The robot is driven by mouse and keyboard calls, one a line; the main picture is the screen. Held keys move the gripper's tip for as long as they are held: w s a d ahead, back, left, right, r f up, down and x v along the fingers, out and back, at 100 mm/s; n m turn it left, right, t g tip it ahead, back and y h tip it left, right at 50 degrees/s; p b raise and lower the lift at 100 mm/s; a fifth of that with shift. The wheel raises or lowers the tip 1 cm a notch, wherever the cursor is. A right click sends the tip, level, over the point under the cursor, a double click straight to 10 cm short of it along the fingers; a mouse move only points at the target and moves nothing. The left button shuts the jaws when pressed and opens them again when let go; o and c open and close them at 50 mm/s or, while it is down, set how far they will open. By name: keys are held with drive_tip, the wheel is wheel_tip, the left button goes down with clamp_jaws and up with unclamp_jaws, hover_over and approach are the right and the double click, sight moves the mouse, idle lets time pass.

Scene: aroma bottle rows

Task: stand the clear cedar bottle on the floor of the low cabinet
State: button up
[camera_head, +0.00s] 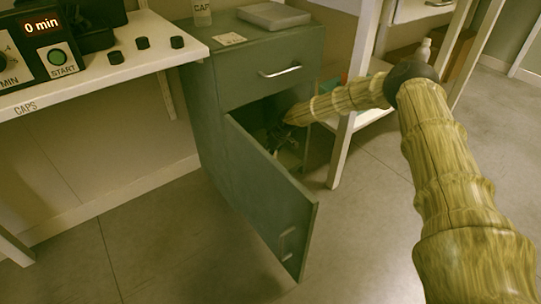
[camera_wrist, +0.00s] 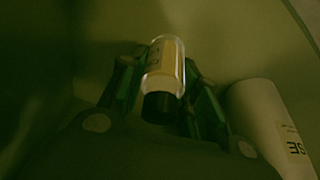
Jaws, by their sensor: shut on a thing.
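The low grey-green cabinet (camera_head: 203,125) has its door (camera_head: 268,195) swung open, and my arm reaches into its dark opening. My gripper (camera_head: 281,132) is inside the cabinet, small and shadowed in the head view. In the wrist view my gripper (camera_wrist: 160,64) is shut on a clear bottle (camera_wrist: 165,58) with a pale yellowish label and a black cap. The cap end points toward the wrist camera. The lettering on its label is too dim to read. The cabinet floor and any contact between it and the bottle cannot be made out.
A white cylindrical container (camera_wrist: 262,115), its label partly showing "SE", stands close right of my gripper. The cabinet's top holds a clear bottle (camera_head: 202,13) and a grey flat box (camera_head: 274,15). A white shelf unit (camera_head: 345,125) stands right of the cabinet, close to my arm.

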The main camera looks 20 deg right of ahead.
idle(0.3)
drive_tip(key=o, duration=1.1)
drive_tip(key=shift+f, duration=0.1)
drive_tip(key=p+v, duration=0.4)
drive_tip(key=v, duration=0.2)
drive_tip(key=shift+w, duration=0.1)
drive_tip(key=shift+p+v, duration=0.45)
drive_tip(key=shift+v, duration=0.45)
